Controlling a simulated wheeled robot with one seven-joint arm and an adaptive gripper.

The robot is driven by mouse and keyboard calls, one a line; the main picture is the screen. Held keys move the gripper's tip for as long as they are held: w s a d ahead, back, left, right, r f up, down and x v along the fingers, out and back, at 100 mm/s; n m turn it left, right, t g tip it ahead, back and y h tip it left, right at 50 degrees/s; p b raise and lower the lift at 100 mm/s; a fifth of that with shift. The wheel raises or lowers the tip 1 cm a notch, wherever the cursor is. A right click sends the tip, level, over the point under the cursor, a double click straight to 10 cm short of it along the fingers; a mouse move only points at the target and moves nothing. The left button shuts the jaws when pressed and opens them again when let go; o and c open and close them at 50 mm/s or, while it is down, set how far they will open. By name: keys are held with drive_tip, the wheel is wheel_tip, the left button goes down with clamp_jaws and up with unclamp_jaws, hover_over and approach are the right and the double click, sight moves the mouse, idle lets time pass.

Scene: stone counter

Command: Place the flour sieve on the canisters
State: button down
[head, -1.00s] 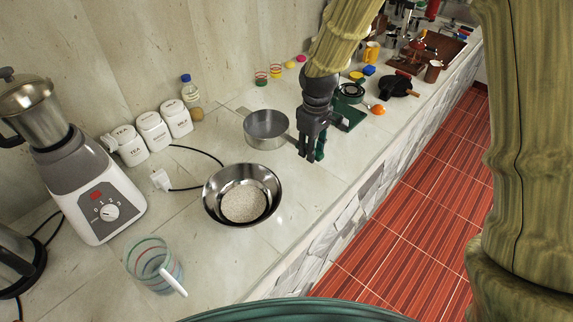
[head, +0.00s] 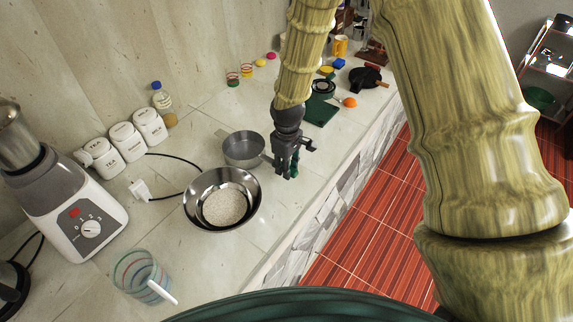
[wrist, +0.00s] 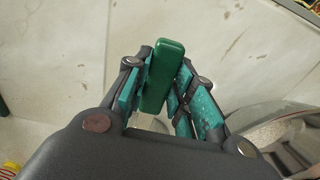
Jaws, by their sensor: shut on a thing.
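The flour sieve (head: 243,150) is a grey round metal vessel in the head view, beside my gripper (head: 286,174). My gripper is shut on its green handle (wrist: 163,75), which shows between the finger pads in the wrist view. The sieve is just behind the steel bowl, and I cannot tell how far it is above the counter. Three white canisters with dark lettering stand in a row by the wall: the left one (head: 104,160), the middle one (head: 128,142) and the right one (head: 151,127).
A steel bowl (head: 250,208) with pale grain stands in front of the sieve. A white plug (head: 141,190) and black cord lie near the canisters. A blender (head: 75,210), a striped glass (head: 138,278) and a bottle (head: 162,97) stand around.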

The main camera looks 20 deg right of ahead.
drive_tip(key=c, duration=1.2)
unclamp_jaws()
drive_tip(key=shift+r, duration=0.1)
wheel_tip(320, 180, up, 12)
drive_tip(key=b, duration=0.4)
